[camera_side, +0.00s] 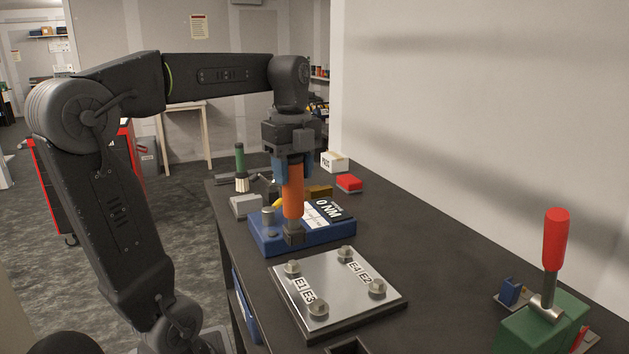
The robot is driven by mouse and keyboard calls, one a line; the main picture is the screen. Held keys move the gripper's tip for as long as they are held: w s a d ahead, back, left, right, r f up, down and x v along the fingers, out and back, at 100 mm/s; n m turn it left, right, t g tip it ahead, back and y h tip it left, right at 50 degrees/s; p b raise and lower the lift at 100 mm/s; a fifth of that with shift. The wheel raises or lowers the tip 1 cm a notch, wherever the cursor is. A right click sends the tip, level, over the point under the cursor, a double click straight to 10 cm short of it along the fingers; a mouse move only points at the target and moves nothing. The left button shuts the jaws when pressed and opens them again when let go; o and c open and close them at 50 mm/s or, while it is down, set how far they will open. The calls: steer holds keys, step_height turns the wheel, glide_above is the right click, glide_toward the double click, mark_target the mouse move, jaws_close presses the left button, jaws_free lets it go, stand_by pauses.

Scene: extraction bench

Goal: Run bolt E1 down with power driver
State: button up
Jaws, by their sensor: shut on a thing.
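My gripper (293,168) points straight down with its blue fingers shut on an orange upright tool, which I take to be the power driver (293,195). The driver's dark lower end (295,233) shows in front of the blue box with the "0 NM" display; I cannot tell whether it touches the box. Bolt E1 (292,268) is a hex-headed bolt at the far left corner of the silver plate (338,292). The driver's lower end appears just above and behind E1 in the picture, apart from it. How far E1 is seated cannot be told.
Bolts E3 (318,308), E4 (345,254) and E2 (377,286) stand at the plate's other corners. The blue display box (270,243) sits behind the plate. A green fixture with a red-handled lever (555,240) stands at right. Bench between plate and fixture is clear.

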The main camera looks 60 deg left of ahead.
mark_target(291, 205)
steer(key=shift+s+a+r, duration=0.1)
steer(key=shift+s+a, duration=0.05)
steer(key=shift+a, duration=0.2)
steer(key=shift+f, duration=4.05)
stand_by(2.8)
steer(key=shift+r, duration=0.1)
